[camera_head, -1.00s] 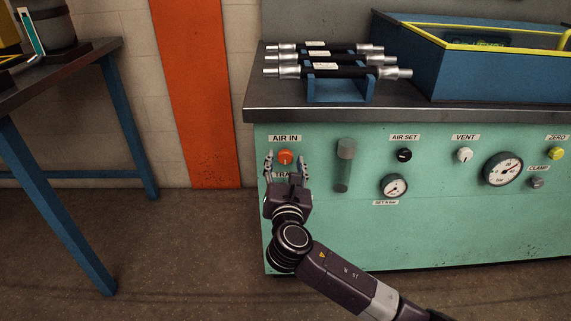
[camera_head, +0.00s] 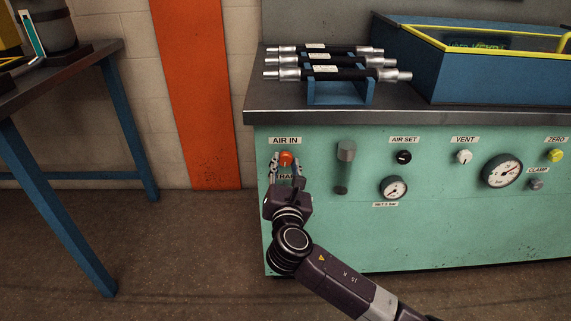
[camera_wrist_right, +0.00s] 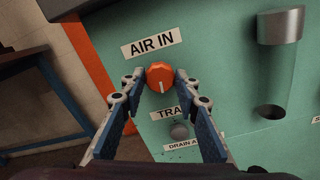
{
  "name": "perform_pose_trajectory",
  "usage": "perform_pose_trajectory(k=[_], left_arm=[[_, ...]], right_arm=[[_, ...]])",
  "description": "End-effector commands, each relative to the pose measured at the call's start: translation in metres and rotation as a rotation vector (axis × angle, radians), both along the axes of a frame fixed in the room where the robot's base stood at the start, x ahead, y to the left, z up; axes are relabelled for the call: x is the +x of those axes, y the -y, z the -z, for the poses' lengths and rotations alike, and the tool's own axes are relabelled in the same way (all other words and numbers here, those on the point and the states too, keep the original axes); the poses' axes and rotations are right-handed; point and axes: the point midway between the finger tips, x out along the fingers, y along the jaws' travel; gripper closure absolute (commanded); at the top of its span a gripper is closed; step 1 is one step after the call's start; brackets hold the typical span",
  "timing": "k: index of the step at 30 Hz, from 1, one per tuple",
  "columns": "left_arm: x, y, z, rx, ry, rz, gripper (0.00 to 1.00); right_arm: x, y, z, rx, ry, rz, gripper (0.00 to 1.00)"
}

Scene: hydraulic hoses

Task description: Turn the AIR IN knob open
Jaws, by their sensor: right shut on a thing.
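The orange AIR IN knob (camera_head: 286,158) is on the green panel, below its AIR IN label (camera_head: 285,141). In the right wrist view the knob (camera_wrist_right: 160,77) shows a white pointer line running downward on its face. My right gripper (camera_head: 286,164) reaches up from below and is shut on the knob, one finger on each side. In the right wrist view the fingertips (camera_wrist_right: 160,76) flank the knob. My left gripper is not in view.
Below the knob is a partly covered label with a small grey button (camera_wrist_right: 179,131). A clear cylinder (camera_head: 344,166) stands out right of the knob. AIR SET knob (camera_head: 404,157) and gauges are further right. The bench edge (camera_head: 400,116) overhangs above.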

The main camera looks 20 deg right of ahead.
Motion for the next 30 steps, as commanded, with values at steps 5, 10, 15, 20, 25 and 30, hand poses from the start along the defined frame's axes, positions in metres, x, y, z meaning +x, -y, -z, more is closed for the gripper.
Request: perform_pose_trajectory(k=[5,10,15,20,25,30], left_arm=[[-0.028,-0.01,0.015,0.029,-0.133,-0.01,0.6],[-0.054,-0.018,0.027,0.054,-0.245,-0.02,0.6],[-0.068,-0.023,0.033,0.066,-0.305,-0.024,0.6],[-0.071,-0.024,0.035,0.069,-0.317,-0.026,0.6],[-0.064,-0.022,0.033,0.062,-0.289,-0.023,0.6],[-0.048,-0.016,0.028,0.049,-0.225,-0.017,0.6]], right_arm=[[0.0,0.0,0.0,0.131,0.034,0.002,0.95],[-0.001,0.0,0.001,0.284,0.077,0.002,0.95],[-0.001,0.0,0.001,0.441,0.123,0.002,0.95],[0.0,0.0,0.002,0.587,0.166,0.002,0.95],[-0.001,0.0,0.003,0.743,0.21,0.003,0.95],[-0.001,0.001,0.003,0.899,0.256,0.004,0.95]])
